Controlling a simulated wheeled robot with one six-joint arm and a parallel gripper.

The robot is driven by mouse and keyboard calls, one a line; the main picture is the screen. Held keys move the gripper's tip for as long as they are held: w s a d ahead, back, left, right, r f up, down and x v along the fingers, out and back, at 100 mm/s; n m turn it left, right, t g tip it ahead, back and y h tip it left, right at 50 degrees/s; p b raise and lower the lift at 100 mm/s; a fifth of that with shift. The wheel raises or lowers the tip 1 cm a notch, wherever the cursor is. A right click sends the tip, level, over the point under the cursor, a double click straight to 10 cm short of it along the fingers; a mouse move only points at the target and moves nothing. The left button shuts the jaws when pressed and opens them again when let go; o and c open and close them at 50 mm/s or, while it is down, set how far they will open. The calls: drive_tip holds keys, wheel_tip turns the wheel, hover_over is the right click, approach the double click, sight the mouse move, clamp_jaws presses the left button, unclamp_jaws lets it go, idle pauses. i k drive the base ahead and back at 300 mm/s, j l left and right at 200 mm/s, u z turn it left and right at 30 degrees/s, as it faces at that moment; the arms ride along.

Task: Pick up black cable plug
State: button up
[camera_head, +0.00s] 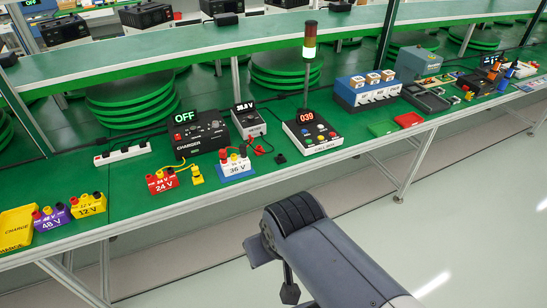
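A small black piece (281,158), which looks like the black cable plug, lies on the green bench top between the 36 V block (236,165) and the call box (312,134). It is too small to make out its shape. A red and black lead lies close by, beside the meter (248,121). My grey arm with a black ribbed end shows at the bottom centre, in front of the bench and apart from everything on it. My gripper's fingers cannot be made out in this view.
The charger (200,137) reads OFF, with a red 24 V block (162,181) in front. Yellow 12 V (89,206) and purple 48 V (51,217) blocks stand left, by a yellow tray (17,222). A signal tower (308,62) rises behind the call box. Floor in front is clear.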

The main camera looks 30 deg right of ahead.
sight(243, 147)
drive_tip(key=i+j+z, duration=0.2)
drive_tip(key=i, duration=1.2)
drive_tip(key=i+l, duration=0.05)
drive_tip(key=l, duration=0.05)
